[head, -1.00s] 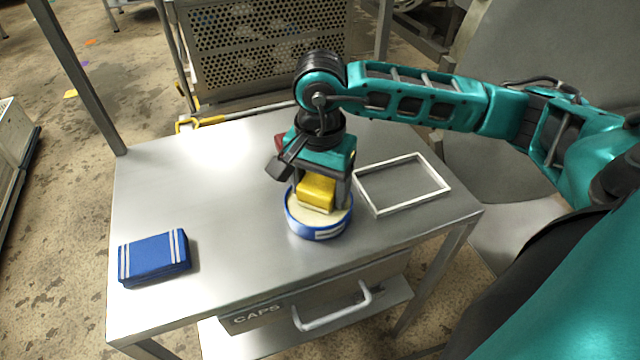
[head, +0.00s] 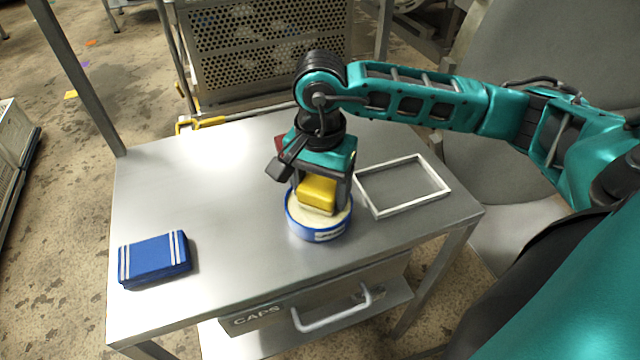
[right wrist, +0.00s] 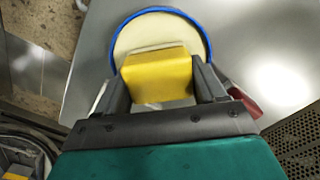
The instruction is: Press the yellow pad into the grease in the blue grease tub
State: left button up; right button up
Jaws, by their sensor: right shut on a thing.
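The yellow pad (head: 317,191) is held between the fingers of my right gripper (head: 320,190), which points down over the table. The pad also shows between the fingers in the right wrist view (right wrist: 158,76). The blue grease tub (head: 318,236) stands on the metal table directly under the pad, with pale grease (head: 300,212) inside its rim. The pad is over the grease, at the tub's far side in the head view. Whether its underside touches the grease I cannot tell. My left gripper is not in view.
A blue case with white stripes (head: 155,259) lies at the table's left front. A white rectangular frame (head: 415,208) lies to the right of the tub. A red thing (head: 280,143) is partly hidden behind my gripper. The table's left middle is clear.

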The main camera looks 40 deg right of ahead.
aim_at(320, 182)
jog(key=shift+r+p, duration=1.7)
jog(key=shift+r, duration=1.65)
jog(key=shift+w, duration=0.1)
